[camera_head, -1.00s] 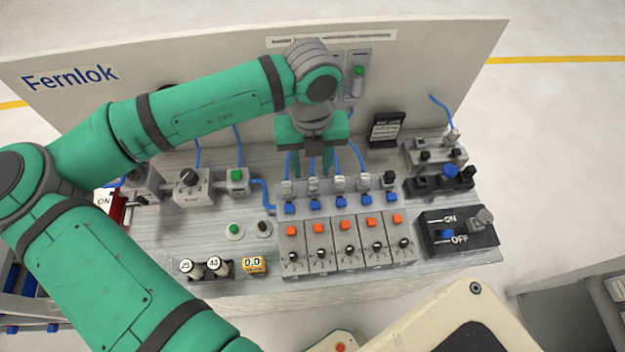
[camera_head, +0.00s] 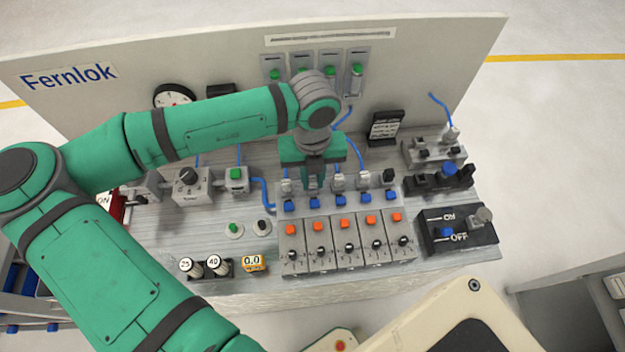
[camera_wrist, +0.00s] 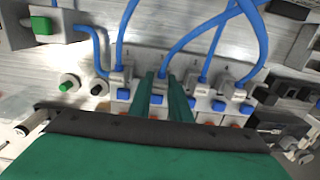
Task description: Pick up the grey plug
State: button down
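A row of grey plugs with blue tubes stands on the valve manifold. In the head view, one grey plug (camera_head: 287,186) is left of my gripper (camera_head: 313,186), and others (camera_head: 338,181) are to its right. In the wrist view, my gripper (camera_wrist: 161,90) has its two green fingers on either side of the second grey plug (camera_wrist: 159,86) from the left. The fingers are close in on its sides, with little or no gap visible. The plug sits at the manifold. In the head view my fingers mostly hide it.
Neighbouring plugs (camera_wrist: 201,89) and their blue tubes stand close beside my fingers. A black plug (camera_head: 389,177) ends the row at right. A panel (camera_head: 230,70) rises behind, and an ON/OFF box (camera_head: 458,232) is at right.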

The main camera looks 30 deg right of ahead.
dwell(0.3)
jog(key=shift+r, duration=0.6)
jog(key=s+a+r, duration=0.2)
jog(key=s+r, duration=0.9)
jog(key=s, duration=0.3)
jog(key=shift+r, duration=0.4)
jog(key=shift+w, duration=0.1)
